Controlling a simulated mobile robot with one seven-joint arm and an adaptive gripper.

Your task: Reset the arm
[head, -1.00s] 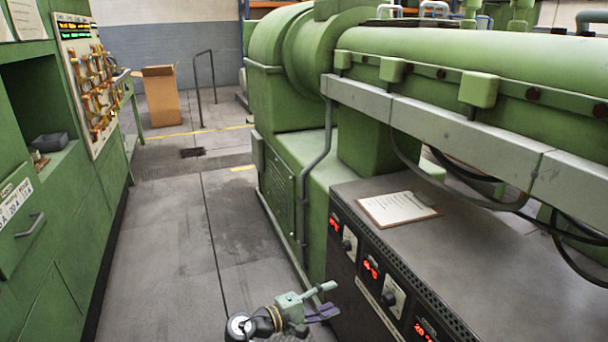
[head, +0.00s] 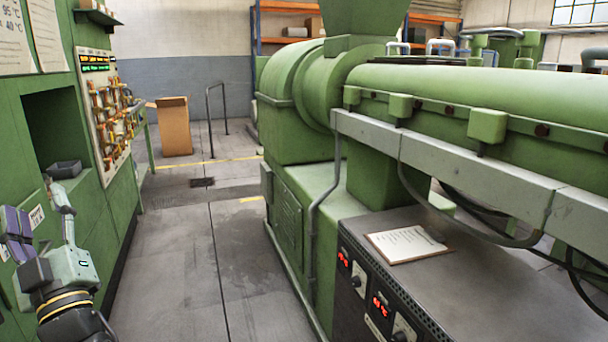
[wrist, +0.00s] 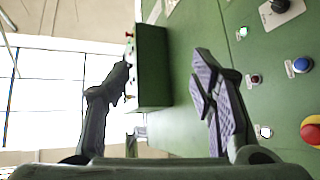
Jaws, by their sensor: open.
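My gripper (head: 37,202) is at the lower left of the head view, raised and pointing up in front of the green cabinet on the left. Its fingers are spread apart with nothing between them. In the wrist view my gripper (wrist: 160,85) shows a dark finger at left and a finger with a purple ridged pad at right. A green panel with buttons (wrist: 254,79) lies behind the right finger. I cannot tell how far the fingers are from the panel.
The green extruder (head: 430,90) fills the right side. A control cabinet (head: 480,265) with a clipboard (head: 408,243) on top stands before it. A green cabinet (head: 95,215) lines the left. The aisle floor (head: 190,255) between is clear toward a cardboard box (head: 174,128).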

